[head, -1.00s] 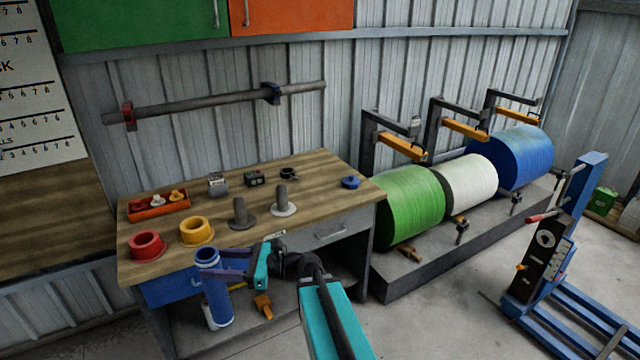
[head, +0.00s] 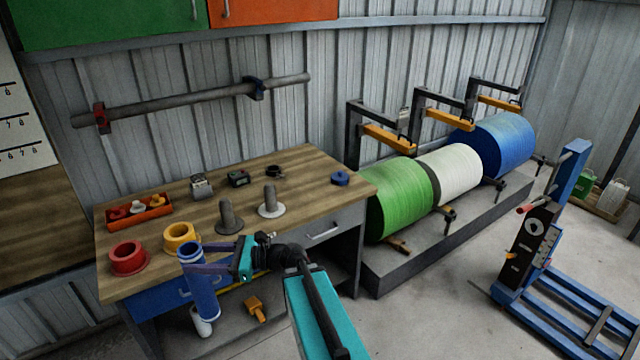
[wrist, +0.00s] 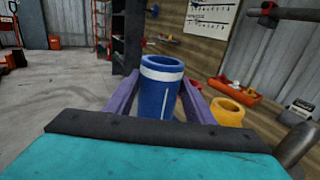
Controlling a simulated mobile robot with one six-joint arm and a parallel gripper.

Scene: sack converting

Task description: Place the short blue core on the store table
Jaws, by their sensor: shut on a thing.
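The short blue core (head: 201,284) is a blue tube with a pale band near its top, held upright in my gripper (head: 205,254) in front of the workbench's front edge. In the wrist view the core (wrist: 162,95) stands between the two purple fingers (wrist: 160,100), which are shut on it. A wooden-topped workbench (head: 300,168) with grey and blue drawers stands behind; I cannot tell whether it is the store table. The core's lower end is clear of the bench in the head view and hidden in the wrist view.
On the bench are a red ring (head: 128,258), a yellow ring (head: 181,238), two upright spindles (head: 228,218), an orange tray (head: 168,217) and a small blue piece (head: 340,178). Green, white and blue rolls (head: 402,198) stand right. A blue lift (head: 545,240) stands on open floor.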

